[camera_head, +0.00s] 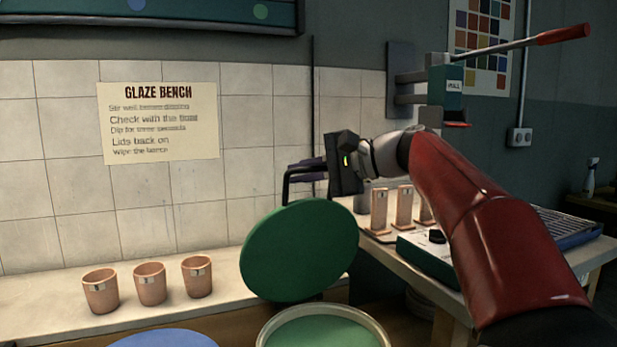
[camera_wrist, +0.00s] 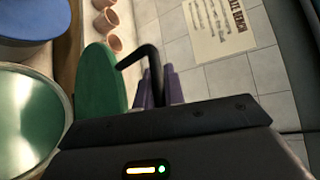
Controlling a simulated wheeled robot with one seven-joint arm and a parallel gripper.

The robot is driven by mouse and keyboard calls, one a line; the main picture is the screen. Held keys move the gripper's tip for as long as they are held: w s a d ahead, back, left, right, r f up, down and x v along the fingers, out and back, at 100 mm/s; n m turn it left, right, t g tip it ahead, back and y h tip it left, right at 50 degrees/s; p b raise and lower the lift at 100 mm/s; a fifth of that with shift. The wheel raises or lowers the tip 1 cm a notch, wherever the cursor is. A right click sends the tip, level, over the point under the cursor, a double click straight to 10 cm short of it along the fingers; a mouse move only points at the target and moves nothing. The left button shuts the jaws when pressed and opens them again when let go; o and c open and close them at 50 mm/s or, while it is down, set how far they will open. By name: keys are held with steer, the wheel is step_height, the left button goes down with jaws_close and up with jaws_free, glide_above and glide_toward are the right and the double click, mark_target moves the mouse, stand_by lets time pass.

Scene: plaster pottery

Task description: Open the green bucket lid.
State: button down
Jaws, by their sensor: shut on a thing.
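The round green lid (camera_head: 299,250) stands steeply tilted above the back of the bucket (camera_head: 272,320), whose mouth is open and shows green glaze. The lid also shows nearly edge-on in the wrist view (camera_wrist: 100,85), with the bucket's green contents (camera_wrist: 30,118) at its left. My gripper (camera_head: 308,171) is behind and above the lid, its purple fingers (camera_wrist: 157,88) shut on the lid's bent black handle (camera_wrist: 138,55). The exact contact between fingers and handle is partly hidden. Whether the lid still touches the bucket's rim I cannot tell.
Three terracotta cups (camera_head: 150,284) stand on the bench left of the lid. A blue lid or disc (camera_head: 165,339) lies at the front left. The tiled wall (camera_head: 60,190) is behind. A side table on the right holds upright clay tiles (camera_head: 404,207) and a green device (camera_head: 425,248).

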steer(key=shift+w+f, duration=0.35)
steer(key=shift+f, duration=0.05)
steer(key=c, duration=1.5)
jaws_free()
steer(key=shift+w+a, duration=0.1)
steer(key=shift+r, duration=0.1)
steer(key=shift+d+r, duration=0.1)
steer(key=shift+d, duration=0.1)
steer(key=v, duration=0.7)
steer(key=shift+d, duration=0.15)
steer(key=shift+d, duration=0.1)
steer(key=shift+r, duration=0.1)
